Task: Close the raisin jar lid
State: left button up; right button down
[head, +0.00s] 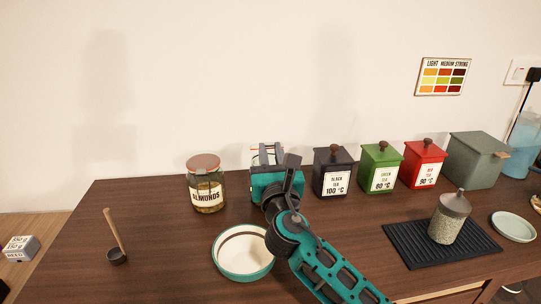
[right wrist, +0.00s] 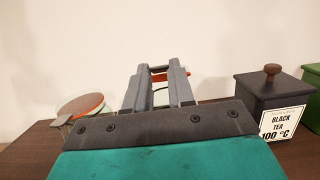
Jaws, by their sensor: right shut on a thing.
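The raisin jar is mostly hidden behind my right gripper (head: 266,152) in the head view, so I cannot read its label. In the right wrist view, my right gripper (right wrist: 158,72) has its fingers close together. An orange-red lid (right wrist: 161,79) shows between and behind them, with a pale patch below it. The gripper appears shut on this lid. I cannot tell the lid's angle or whether it touches the jar rim. My left gripper is not in view.
The almonds jar (head: 207,188) stands left of my gripper. Black (head: 332,183), green (head: 381,177) and red (head: 424,173) tea boxes stand to the right. A teal-and-white bowl (head: 232,264) lies in front. A grinder (head: 449,217) stands on a black mat.

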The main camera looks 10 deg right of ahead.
jog(key=shift+f+b, duration=0.45)
jog(key=shift+f, duration=0.2)
jog(key=c, duration=1.3)
grip_release()
jog(key=o, duration=0.3)
jog(key=shift+r, duration=0.2)
jog(key=shift+o, duration=0.2)
jog(key=v, duration=1.3)
jog(key=shift+f, duration=0.2)
jog(key=shift+w, duration=0.1)
